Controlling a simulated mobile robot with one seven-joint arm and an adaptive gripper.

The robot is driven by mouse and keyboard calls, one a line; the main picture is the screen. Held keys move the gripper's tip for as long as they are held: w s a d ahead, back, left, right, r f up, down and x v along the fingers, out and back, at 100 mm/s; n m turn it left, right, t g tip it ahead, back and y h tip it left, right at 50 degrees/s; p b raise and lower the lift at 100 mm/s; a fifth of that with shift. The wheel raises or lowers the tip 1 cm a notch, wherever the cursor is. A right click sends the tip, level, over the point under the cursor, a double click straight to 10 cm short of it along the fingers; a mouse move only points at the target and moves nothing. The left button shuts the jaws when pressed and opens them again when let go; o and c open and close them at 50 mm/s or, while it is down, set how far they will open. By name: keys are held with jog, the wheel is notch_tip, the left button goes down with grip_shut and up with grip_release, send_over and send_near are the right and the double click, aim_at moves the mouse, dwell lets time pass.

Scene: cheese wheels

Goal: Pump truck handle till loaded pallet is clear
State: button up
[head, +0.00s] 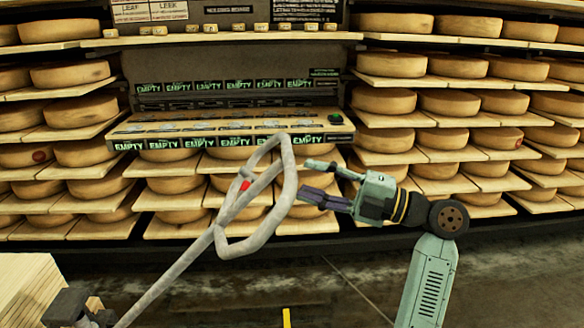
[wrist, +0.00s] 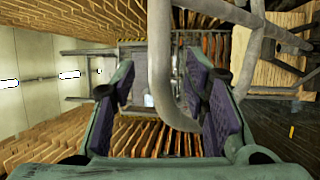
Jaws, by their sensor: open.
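The pallet truck handle (head: 226,214) is a grey looped bar with a small red lever, rising from the lower left in the head view. My gripper (head: 312,180) is open at the right side of the loop, its fingers pointing left towards it. In the wrist view a grey bar of the handle (wrist: 161,70) runs between or just beyond the open purple-padded fingers (wrist: 170,100); I cannot tell whether it touches them. Part of a pale wooden stack (head: 28,285) shows at the lower left, beside the handle's base. The truck's forks and the pallet's underside are hidden.
Shelves of cheese wheels (head: 390,100) fill the back on both sides. Between them is a rack with a board bearing several "EMPTY" labels (head: 180,143). The dark floor (head: 340,285) is bare in front, with a yellow mark (head: 286,318).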

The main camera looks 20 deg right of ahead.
aim_at(291, 174)
jog(key=p+x, duration=0.1)
jog(key=x, duration=0.4)
grip_shut()
dwell(0.5)
dwell(0.4)
